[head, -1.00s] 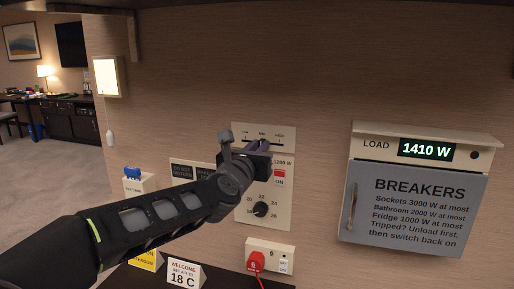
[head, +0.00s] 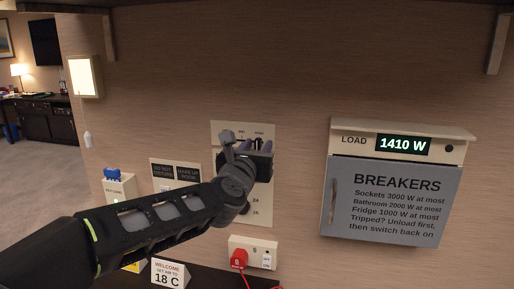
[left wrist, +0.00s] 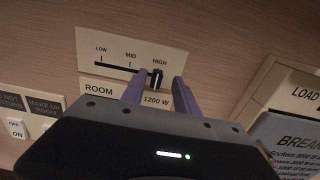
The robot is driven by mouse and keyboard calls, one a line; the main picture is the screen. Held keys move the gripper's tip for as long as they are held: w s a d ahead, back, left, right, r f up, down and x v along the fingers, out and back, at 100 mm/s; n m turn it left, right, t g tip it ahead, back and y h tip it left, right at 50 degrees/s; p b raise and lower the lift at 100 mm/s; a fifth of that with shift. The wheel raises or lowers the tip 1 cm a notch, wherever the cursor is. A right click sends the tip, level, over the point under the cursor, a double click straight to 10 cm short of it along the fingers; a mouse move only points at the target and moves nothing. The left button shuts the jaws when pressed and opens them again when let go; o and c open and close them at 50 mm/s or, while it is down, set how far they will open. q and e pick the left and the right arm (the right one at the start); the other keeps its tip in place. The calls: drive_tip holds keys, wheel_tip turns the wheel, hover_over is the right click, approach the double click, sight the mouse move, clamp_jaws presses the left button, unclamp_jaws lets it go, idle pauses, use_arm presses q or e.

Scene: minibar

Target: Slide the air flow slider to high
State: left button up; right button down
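The air flow slider is a dark knob (left wrist: 157,78) on a slot in a cream wall panel (left wrist: 115,45), marked LOW, MID and HIGH from left to right. In the left wrist view the knob stands at the right end of the slot, below the HIGH mark. My left gripper (left wrist: 157,85) has its two purple fingers apart, one on each side of the knob; a gap shows, and contact cannot be made out. In the head view my left gripper (head: 257,147) covers much of the panel (head: 224,129). My right gripper is not in view.
A grey breaker box (head: 390,200) with a 1410 W display stands out from the wall at the right. Below the panel is a socket with a red plug (head: 239,258). A welcome card (head: 170,273) stands on the dark counter. The wall above is clear.

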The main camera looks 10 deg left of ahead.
use_arm(q)
drive_tip(key=s+b, duration=0.2)
drive_tip(key=s, duration=0.5)
drive_tip(key=shift+s+a, duration=0.25)
drive_tip(key=shift+s, duration=0.15)
drive_tip(key=shift+f, duration=0.1)
